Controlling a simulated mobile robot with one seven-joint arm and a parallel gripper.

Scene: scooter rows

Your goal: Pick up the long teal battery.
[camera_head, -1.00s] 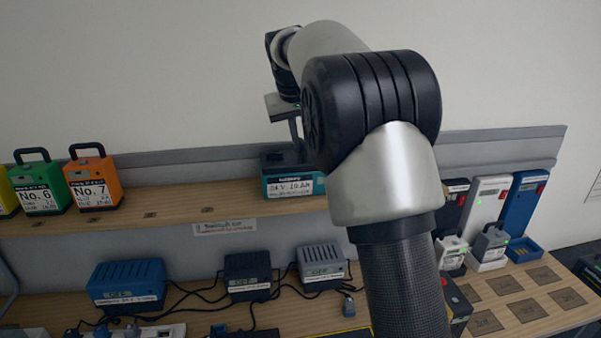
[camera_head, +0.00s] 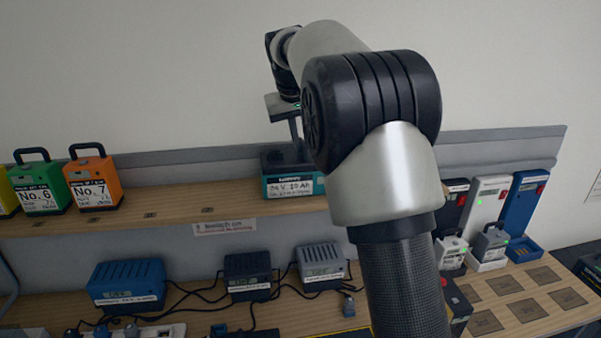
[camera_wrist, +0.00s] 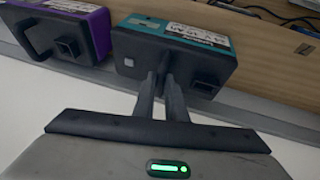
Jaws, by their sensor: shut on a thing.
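The long teal battery (camera_head: 291,185) is at the upper shelf, partly behind my arm, with a white label on its front and a dark top. In the wrist view its dark top and teal side (camera_wrist: 190,38) show close ahead of my gripper (camera_wrist: 168,78). The two fingers are close together at the battery's top, shut on what looks like its handle, which they mostly hide. In the head view my gripper (camera_head: 296,140) reaches down to the battery from above. I cannot tell whether the battery is clear of the shelf.
A purple battery (camera_wrist: 88,28) stands beside the teal one in the wrist view. Green (camera_head: 40,190) and orange (camera_head: 95,183) batteries stand on the shelf's left. Chargers with cables (camera_head: 126,285) sit on the lower bench. The shelf between the orange and teal batteries (camera_head: 190,205) is clear.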

